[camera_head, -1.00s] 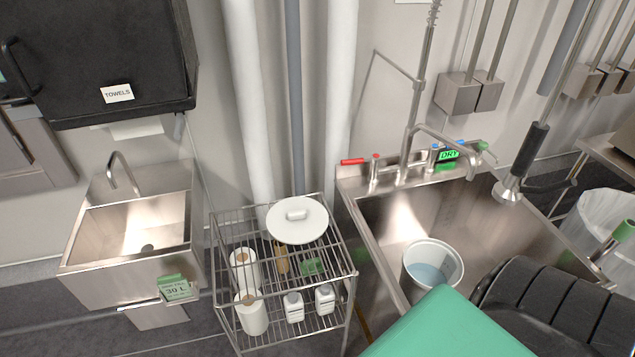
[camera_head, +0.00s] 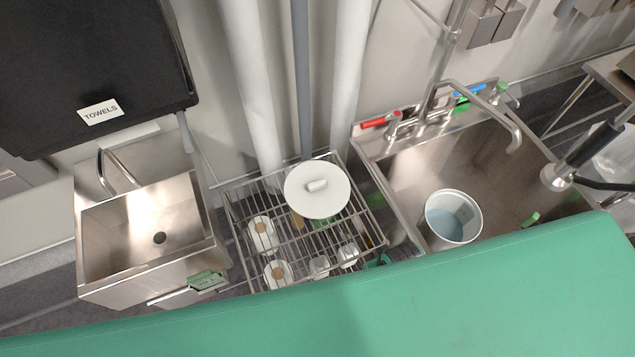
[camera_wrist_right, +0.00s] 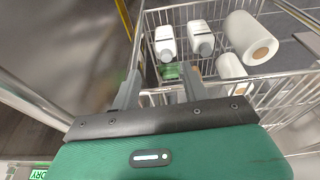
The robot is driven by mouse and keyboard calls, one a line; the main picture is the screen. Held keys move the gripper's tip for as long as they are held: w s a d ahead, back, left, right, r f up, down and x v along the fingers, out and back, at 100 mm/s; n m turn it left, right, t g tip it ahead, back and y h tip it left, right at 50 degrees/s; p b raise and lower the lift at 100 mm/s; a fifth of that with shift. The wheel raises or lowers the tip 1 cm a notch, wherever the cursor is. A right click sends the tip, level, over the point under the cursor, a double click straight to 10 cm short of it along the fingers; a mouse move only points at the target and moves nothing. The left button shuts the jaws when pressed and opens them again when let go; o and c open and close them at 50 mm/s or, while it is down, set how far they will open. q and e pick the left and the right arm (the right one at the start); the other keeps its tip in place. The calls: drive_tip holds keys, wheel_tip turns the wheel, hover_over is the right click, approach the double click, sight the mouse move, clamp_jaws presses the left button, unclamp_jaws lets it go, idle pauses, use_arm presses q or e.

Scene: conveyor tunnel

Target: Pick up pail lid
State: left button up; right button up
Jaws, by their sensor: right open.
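The pail lid (camera_head: 305,203), a round white disc with a raised handle on top, lies on the upper shelf of the wire rack (camera_head: 232,217) in the head view. The white pail (camera_head: 430,235), holding bluish liquid, stands in the large sink. My right gripper (camera_wrist_right: 160,76) shows in the right wrist view with its two fingers apart and nothing between them, by the rack's edge. The lid is not visible in that view. In the head view my green arm cover fills the bottom and hides the gripper. My left gripper is out of view.
White bottles (camera_wrist_right: 165,43) and paper rolls (camera_wrist_right: 250,38) stand lower in the rack. A small steel sink (camera_head: 145,222) is on the left, and the large sink (camera_head: 400,180) with a tall faucet is on the right. A black towel box (camera_head: 90,60) hangs upper left.

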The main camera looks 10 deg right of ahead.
wheel_tip(320, 180, up, 13)
drive_tip(key=w+a+n+p, duration=0.1)
drive_tip(key=w+a+p, duration=0.1)
drive_tip(key=a, duration=0.1)
drive_tip(key=w+a+n+g+y, duration=0.2)
drive_tip(key=w+a+n+y, duration=0.3)
drive_tip(key=w+a+n, duration=0.75)
drive_tip(key=n+g+p, duration=0.1)
drive_tip(key=n+g, duration=0.1)
drive_tip(key=n, duration=0.2)
approach(319, 182)
wheel_tip(319, 182, up, 4)
drive_tip(key=shift+h, duration=0.5)
drive_tip(key=b+x, duration=0.2)
drive_tip(key=x, duration=0.2)
drive_tip(key=b+x, duration=0.3)
drive_tip(key=x, duration=0.1)
drive_tip(key=b+x, duration=0.3)
drive_tip(key=x, duration=0.1)
drive_tip(key=shift+w+d+f, duration=0.1)
drive_tip(key=shift+d+f, duration=0.2)
drive_tip(key=shift+f, duration=0.1)
drive_tip(key=shift+a+f, duration=0.25)
drive_tip(key=shift+f, duration=0.2)
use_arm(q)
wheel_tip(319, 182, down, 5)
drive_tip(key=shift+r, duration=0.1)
use_arm(e)
drive_tip(key=shift+r, duration=0.1)
